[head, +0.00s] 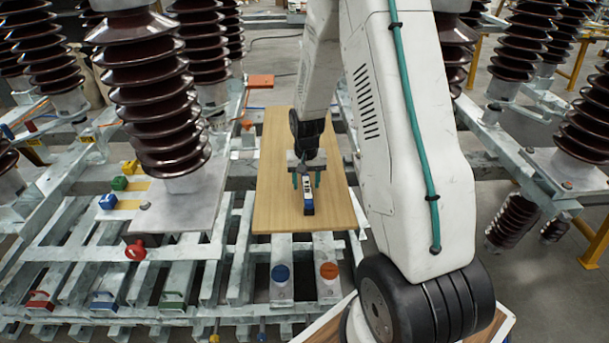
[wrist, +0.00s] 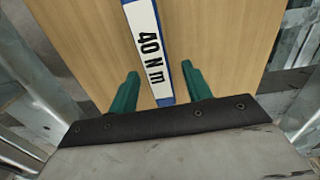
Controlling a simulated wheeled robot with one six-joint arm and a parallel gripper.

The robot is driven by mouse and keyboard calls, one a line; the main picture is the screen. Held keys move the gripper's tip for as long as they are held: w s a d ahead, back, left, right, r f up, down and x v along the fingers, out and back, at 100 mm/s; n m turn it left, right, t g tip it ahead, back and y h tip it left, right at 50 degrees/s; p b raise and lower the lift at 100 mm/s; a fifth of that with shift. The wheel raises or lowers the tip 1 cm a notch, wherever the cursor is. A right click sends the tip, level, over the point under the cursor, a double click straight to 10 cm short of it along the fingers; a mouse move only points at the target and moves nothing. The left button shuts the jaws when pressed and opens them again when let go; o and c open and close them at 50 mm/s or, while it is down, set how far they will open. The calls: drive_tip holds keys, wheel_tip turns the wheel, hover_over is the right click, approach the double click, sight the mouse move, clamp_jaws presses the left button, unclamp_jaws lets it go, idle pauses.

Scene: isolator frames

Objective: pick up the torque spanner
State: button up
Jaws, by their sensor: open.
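My gripper (head: 306,182) is over the spanner in the head view. In the wrist view my gripper (wrist: 160,84) has its two green fingers apart, one on each side of the spanner. I cannot tell how far above the board the fingertips are. The spanner's far part is hidden by my gripper in the head view.
Tall brown ribbed insulators (head: 160,100) stand on the grey metal frame to the left and right. A blue disc (head: 281,273) and an orange disc (head: 329,270) sit just in front of the board. Coloured blocks (head: 119,183) and a red knob (head: 135,251) are at the left.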

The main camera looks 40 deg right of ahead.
drive_tip(key=shift+f, duration=0.6)
clamp_jaws()
drive_tip(key=shift+r, duration=0.1)
